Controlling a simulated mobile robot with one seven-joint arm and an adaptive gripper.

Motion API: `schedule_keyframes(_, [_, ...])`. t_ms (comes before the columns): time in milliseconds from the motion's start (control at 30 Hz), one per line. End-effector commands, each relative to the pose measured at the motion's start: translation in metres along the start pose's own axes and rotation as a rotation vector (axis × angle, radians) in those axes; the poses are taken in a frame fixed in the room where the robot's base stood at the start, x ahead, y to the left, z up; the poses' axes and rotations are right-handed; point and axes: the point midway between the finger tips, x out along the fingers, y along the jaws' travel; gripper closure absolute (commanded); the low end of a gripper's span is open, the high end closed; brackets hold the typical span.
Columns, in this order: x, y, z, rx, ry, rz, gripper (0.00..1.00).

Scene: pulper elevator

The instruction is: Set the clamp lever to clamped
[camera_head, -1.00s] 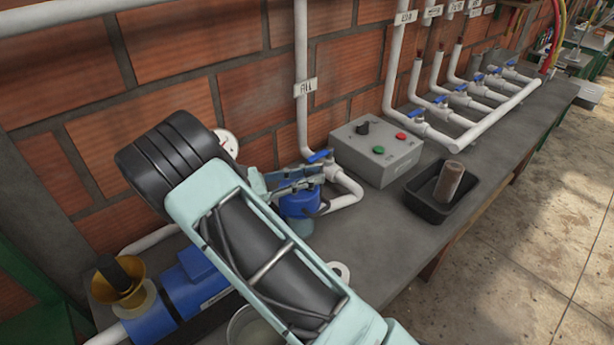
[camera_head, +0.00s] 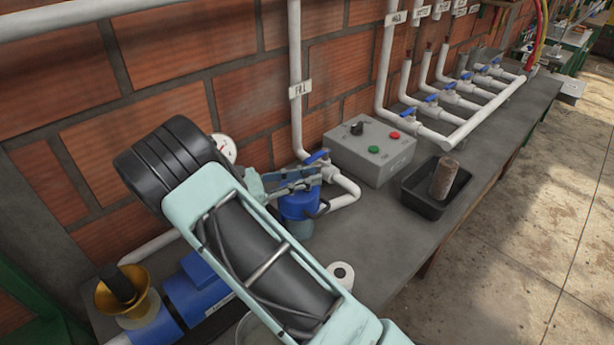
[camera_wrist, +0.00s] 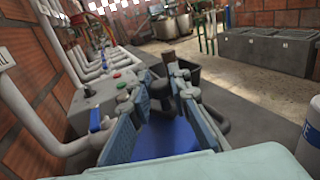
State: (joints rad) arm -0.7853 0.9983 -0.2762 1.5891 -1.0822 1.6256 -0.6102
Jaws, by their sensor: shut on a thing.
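My gripper (camera_head: 306,180) is over a blue-topped canister (camera_head: 298,204) beside the white pipe elbow. In the wrist view my gripper (camera_wrist: 158,92) has its two pale blue fingers either side of a dark, rounded piece (camera_wrist: 160,90), and is shut on it. This piece looks like the clamp lever, but the fingers hide much of it. The blue top (camera_wrist: 172,138) shows just below the fingers. I cannot tell the lever's setting.
A grey control box (camera_head: 372,150) with red and green buttons stands behind. A black tray (camera_head: 424,206) holding a brown cylinder (camera_head: 446,178) is to the right. A blue-handled valve (camera_head: 316,156) is close to the fingers. A blue motor (camera_head: 200,295) and brass funnel (camera_head: 128,292) are front left.

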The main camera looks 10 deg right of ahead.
Motion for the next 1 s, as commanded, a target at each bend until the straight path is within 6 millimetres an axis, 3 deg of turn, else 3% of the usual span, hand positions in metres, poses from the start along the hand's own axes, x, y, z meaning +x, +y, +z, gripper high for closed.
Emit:
schedule_keyframes(33, [0.000,0.000,0.000,0.000,0.000,0.000,1.00])
schedule_keyframes(67, [0.000,0.000,0.000,0.000,0.000,0.000,0.80])
schedule_keyframes(200, [0.000,0.000,0.000,0.000,0.000,0.000,0.64])
schedule_keyframes(567, [-0.005,0.001,0.000,0.001,0.000,0.002,0.64])
schedule_keyframes(667, [-0.019,0.001,0.000,0.002,0.000,0.004,0.64])
schedule_keyframes(1000, [-0.089,0.001,-0.001,0.001,0.000,0.003,0.64])
